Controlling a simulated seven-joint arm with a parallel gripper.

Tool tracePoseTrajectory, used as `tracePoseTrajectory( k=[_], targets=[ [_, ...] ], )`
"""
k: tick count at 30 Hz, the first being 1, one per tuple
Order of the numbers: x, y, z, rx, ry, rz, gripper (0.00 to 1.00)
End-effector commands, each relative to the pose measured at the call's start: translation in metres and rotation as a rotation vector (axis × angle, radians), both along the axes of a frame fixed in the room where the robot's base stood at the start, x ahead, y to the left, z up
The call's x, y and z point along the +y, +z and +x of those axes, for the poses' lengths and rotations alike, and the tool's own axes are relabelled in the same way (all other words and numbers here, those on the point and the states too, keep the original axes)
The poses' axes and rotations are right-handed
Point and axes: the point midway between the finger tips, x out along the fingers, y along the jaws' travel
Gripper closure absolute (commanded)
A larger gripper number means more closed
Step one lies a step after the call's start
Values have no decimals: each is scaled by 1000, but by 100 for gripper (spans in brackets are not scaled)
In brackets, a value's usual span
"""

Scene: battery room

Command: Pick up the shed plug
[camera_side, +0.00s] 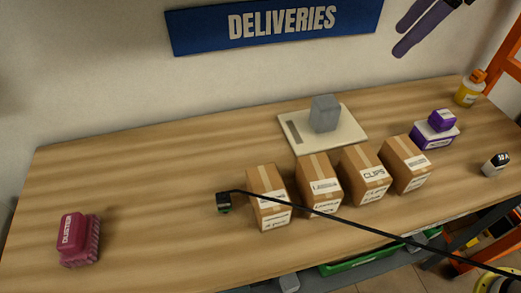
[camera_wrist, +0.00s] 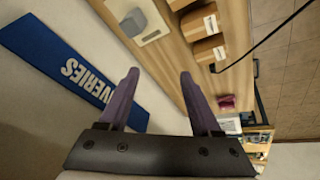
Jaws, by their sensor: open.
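In the wrist view a small dark end, likely the plug (camera_wrist: 212,68), shows beside a box with the cord leading away. My gripper (camera_side: 403,38) has purple fingers and is high at the top right in the side view, far from the plug. In the wrist view my gripper (camera_wrist: 160,75) is open with nothing between its fingers.
Several cardboard boxes (camera_side: 318,182) stand in a row right of the plug. A scale (camera_side: 350,133) with a grey block (camera_side: 324,113) is behind them. A pink duster (camera_side: 78,240) is at left. A purple box (camera_side: 435,137) and yellow bottle (camera_side: 470,90) are at right.

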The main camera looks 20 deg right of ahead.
Motion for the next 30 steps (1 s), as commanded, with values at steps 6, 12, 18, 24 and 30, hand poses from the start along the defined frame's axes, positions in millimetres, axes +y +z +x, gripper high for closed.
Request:
tracePoseTrajectory(
  k=[6, 12, 18, 24, 30],
  targets=[
    [106, -39, 33, 60, 225, -43, 35],
    [197, -95, 32, 120, 383, -81, 35],
    [262, -160, 7, 186, 492, -132, 35],
    [283, -190, -15, 221, 541, -162, 35],
    [286, -223, -15, 226, 541, -165, 35]
  ],
)
